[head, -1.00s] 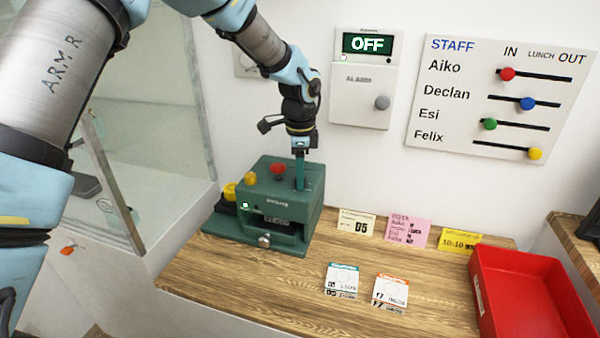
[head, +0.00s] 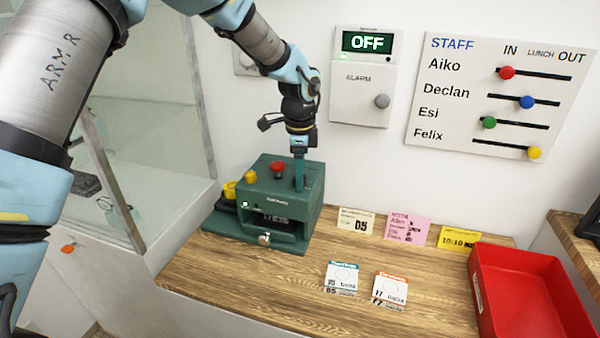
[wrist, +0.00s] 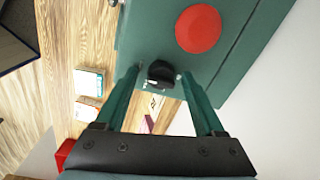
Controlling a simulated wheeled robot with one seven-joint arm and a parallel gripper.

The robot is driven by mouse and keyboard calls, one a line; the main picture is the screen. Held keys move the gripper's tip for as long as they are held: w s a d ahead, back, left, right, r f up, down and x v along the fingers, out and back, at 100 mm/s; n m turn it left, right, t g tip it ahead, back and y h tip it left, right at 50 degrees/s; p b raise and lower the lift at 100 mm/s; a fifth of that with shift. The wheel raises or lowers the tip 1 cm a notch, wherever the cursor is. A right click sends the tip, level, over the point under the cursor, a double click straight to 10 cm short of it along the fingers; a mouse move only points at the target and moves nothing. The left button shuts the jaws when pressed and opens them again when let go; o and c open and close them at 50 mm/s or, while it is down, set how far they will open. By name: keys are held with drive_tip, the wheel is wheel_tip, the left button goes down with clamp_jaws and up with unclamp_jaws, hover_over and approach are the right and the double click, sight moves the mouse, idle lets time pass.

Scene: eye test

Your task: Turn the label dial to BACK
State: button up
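A green machine (head: 250,220) stands at the left end of the wooden counter. On its top, in the wrist view, is a small black dial (wrist: 160,73) with tiny white marks beside it, too small to read. In the head view the dial is hidden by my gripper (head: 299,185). My gripper (wrist: 160,75) points down at the machine's top, with its two green fingers apart, one on each side of the dial. Gaps show between the dial and both fingers. Which word the dial points to cannot be read.
A red mushroom button (wrist: 198,28) sits close to the dial. Yellow knobs (head: 250,176) are at the machine's left. Cards (head: 342,278) and a red tray (head: 480,300) lie to the right. The wall holds an alarm box (head: 360,100) reading OFF and a staff board (head: 450,100).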

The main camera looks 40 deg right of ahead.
drive_tip(key=shift+r, duration=0.1)
wheel_tip(320, 180, up, 11)
drive_tip(key=b, duration=0.3)
drive_tip(key=shift+s+a+f, duration=0.2)
idle(0.5)
